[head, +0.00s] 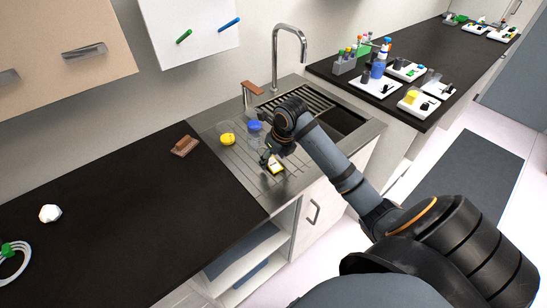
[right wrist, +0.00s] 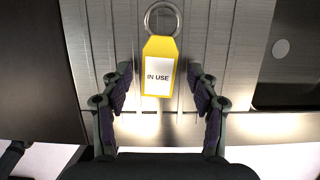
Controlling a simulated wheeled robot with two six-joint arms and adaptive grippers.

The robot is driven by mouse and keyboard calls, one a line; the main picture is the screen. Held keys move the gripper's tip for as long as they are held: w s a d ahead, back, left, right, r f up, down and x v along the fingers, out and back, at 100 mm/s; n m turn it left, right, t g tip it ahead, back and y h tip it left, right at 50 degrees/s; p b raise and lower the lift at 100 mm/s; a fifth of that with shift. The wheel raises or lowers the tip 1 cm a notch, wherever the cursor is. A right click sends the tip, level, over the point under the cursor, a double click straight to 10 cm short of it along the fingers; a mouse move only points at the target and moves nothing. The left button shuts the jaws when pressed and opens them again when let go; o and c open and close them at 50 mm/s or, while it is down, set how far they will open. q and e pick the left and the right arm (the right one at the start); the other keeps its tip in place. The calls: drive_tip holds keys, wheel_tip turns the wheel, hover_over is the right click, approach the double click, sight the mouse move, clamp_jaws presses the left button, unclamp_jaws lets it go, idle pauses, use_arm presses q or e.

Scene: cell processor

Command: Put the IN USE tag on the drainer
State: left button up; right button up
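The yellow IN USE tag (head: 276,166) with a white label lies on the ribbed steel drainer (head: 243,167), near its front edge. In the right wrist view the tag (right wrist: 159,65) is face up, with its metal ring away from me. My right gripper (head: 268,158) is over the tag. In the right wrist view its fingers (right wrist: 160,85) are spread on both sides of the tag, with a gap on each side. It is open and holds nothing. My left gripper is not in view.
A yellow-topped container (head: 227,139) and a blue-topped container (head: 254,126) stand on the drainer behind the tag. The sink basin (head: 340,120) and tap (head: 290,32) are behind my right arm. A brown wooden block (head: 184,145) lies on the dark counter (head: 110,205).

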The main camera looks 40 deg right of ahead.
drive_tip(key=shift+r, duration=0.1)
drive_tip(key=v, duration=1.2)
idle(0.5)
